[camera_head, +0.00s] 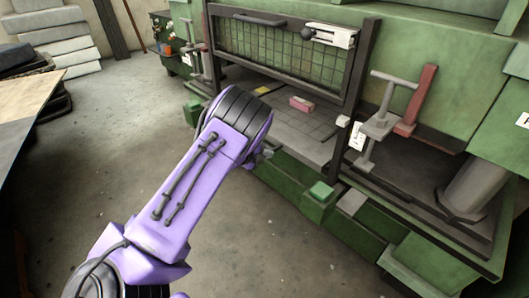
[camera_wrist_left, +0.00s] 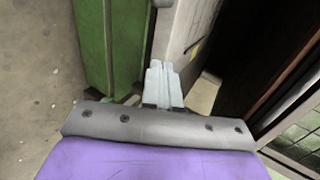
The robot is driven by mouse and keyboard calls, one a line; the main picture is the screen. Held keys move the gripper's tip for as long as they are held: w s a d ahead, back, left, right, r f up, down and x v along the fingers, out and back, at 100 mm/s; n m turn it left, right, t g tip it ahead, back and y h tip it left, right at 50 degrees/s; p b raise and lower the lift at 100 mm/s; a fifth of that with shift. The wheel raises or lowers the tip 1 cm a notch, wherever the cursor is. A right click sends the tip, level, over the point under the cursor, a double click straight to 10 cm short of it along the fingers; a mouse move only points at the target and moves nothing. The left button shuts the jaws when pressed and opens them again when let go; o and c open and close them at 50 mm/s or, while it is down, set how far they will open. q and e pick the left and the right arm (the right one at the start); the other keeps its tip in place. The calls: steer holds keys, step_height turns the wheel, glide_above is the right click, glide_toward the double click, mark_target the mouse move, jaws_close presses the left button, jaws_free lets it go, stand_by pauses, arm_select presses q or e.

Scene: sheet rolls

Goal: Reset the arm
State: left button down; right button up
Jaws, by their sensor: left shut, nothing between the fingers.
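My left arm, purple with dark joint bands, reaches into the head view from the lower left toward the green machine (camera_head: 420,45). My left gripper (camera_head: 264,154) is mostly hidden behind the arm's end there, with only a small grey part showing. In the left wrist view its pale fingers (camera_wrist_left: 162,84) are together and shut, with nothing between them. They point at a green part and a light grey part of the machine. I cannot tell whether they touch it. My right gripper is in neither view.
The machine has a mesh-fronted frame (camera_head: 283,45), a pinkish-red block (camera_head: 302,104) on its bed, and a red and grey lever (camera_head: 415,100). A green block (camera_head: 318,194) juts out at its front. A table (camera_head: 22,105) stands at left. Concrete floor (camera_head: 120,150) lies open between.

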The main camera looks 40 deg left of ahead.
arm_select(q)
steer(key=shift+s+r, duration=0.25)
steer(key=shift+s, duration=0.25)
